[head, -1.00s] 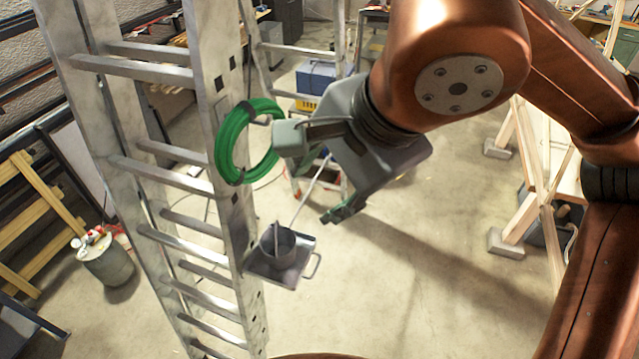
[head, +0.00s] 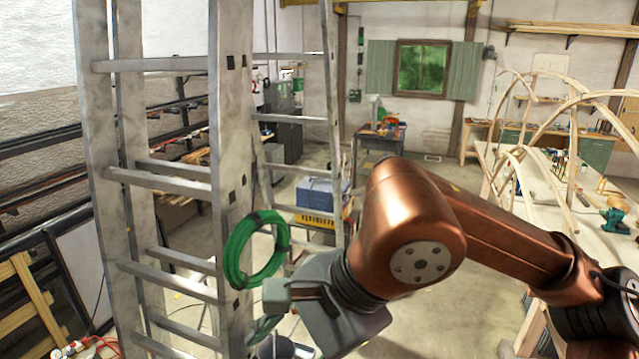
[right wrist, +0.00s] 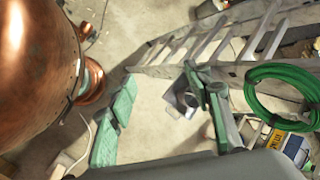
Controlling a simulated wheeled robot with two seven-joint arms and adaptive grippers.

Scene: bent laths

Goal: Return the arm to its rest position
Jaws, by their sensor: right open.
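My right arm is copper and comes in from the right in the head view. The green coil also shows at the right of that view (right wrist: 283,70), apart from the fingers. My left gripper is not in view.
The ladder stands close on the left of my right arm. A blue box (head: 320,193) sits behind it. A workbench (head: 545,200) with bent wooden laths stands at the right. Open concrete floor lies between them.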

